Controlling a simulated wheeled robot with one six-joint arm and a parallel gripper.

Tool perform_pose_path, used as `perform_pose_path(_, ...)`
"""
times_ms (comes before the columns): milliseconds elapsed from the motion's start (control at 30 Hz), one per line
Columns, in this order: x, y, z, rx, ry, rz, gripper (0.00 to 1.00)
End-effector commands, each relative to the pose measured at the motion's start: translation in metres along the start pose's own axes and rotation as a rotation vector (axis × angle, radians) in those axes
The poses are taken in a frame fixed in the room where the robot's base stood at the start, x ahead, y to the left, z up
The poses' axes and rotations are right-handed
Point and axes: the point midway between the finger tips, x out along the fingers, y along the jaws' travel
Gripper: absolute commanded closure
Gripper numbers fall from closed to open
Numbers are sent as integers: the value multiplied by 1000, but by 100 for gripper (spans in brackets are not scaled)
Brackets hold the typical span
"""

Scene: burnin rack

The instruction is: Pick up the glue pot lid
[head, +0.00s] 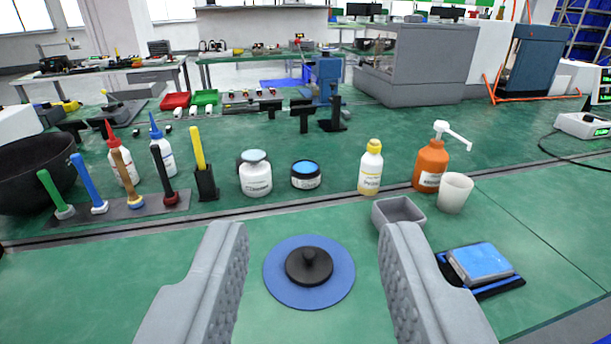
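The glue pot lid (309,267), a round black disc with a small knob on top, lies on a round blue mat (278,285) on the green bench. My gripper (314,232) is open and empty, with one grey finger on each side of the mat in the picture. The lid appears between the fingers and is not touched by them, though the height of the fingers above the bench is hard to tell. A small black pot (305,180) with a blue top surface stands behind the mat.
A white jar (256,178), a yellow-capped bottle (370,170), an orange pump bottle (430,168) and a white cup (455,193) stand behind. A grey tray (385,216) sits close by the right finger. A blue pad (481,263) lies right. Front left bench is clear.

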Motion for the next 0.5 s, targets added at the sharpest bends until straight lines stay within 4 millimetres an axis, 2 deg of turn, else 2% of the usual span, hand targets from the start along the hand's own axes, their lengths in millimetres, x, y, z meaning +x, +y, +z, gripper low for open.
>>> perform_pose_path(67,0,0,0,0,0,0,57)
perform_pose_path(200,6,0,0,0,-24,0,30)
perform_pose_path(333,25,0,2,0,-109,0,6)
perform_pose_path(500,62,0,8,0,-285,0,6)
